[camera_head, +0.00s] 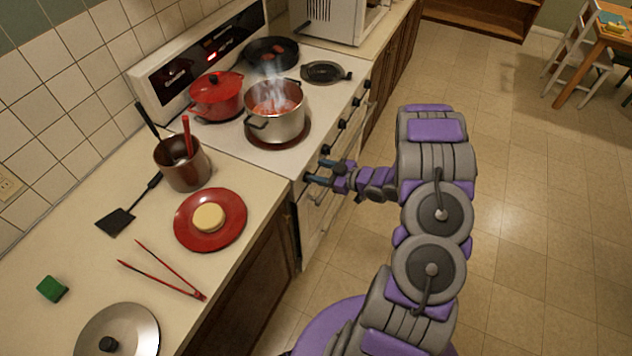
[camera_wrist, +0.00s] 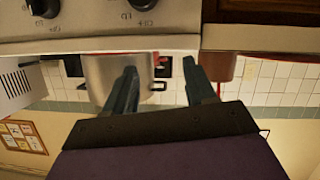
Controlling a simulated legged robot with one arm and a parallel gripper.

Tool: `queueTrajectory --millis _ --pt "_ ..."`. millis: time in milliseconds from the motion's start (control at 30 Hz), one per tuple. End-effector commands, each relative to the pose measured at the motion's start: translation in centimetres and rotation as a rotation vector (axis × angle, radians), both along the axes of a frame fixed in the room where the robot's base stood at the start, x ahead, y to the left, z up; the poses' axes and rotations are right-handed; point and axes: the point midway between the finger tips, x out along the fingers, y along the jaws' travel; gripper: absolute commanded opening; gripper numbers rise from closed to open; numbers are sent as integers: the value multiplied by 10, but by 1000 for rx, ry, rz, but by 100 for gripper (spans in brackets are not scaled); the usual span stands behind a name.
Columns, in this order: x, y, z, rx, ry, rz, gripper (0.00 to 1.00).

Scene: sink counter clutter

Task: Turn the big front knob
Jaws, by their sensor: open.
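The white stove (camera_head: 318,108) has a row of black knobs along its front edge. One front knob (camera_head: 325,149) shows just beyond my gripper (camera_head: 319,172) in the head view. My gripper is at the near end of the stove front, its two fingers apart and empty. In the wrist view, which looks upside down, a black knob (camera_wrist: 140,4) with markings is at the top edge, and a second knob (camera_wrist: 45,8) is farther left. The open fingers of my gripper (camera_wrist: 160,68) point toward the panel, with no knob between them. I cannot tell which knob is biggest.
A steaming steel pot (camera_head: 275,118), a red pot (camera_head: 217,95) and a dark pan (camera_head: 270,53) stand on the stove. The near counter holds a red plate (camera_head: 232,237), tongs (camera_head: 160,275) and a utensil pot (camera_head: 182,165). The floor (camera_head: 530,210) to the right is clear.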

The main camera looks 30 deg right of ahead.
Motion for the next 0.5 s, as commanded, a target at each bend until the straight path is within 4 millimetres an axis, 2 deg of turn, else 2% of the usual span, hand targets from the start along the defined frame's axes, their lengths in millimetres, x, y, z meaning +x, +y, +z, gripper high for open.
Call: queueTrajectory --millis 33,133,233,500 --pt "1 -8 -8 45 -25 2 60" --pt "-3 -24 -18 125 -73 15 68" --pt "-13 -43 -32 186 -111 22 68" --pt "-64 -94 -83 298 -157 37 68"
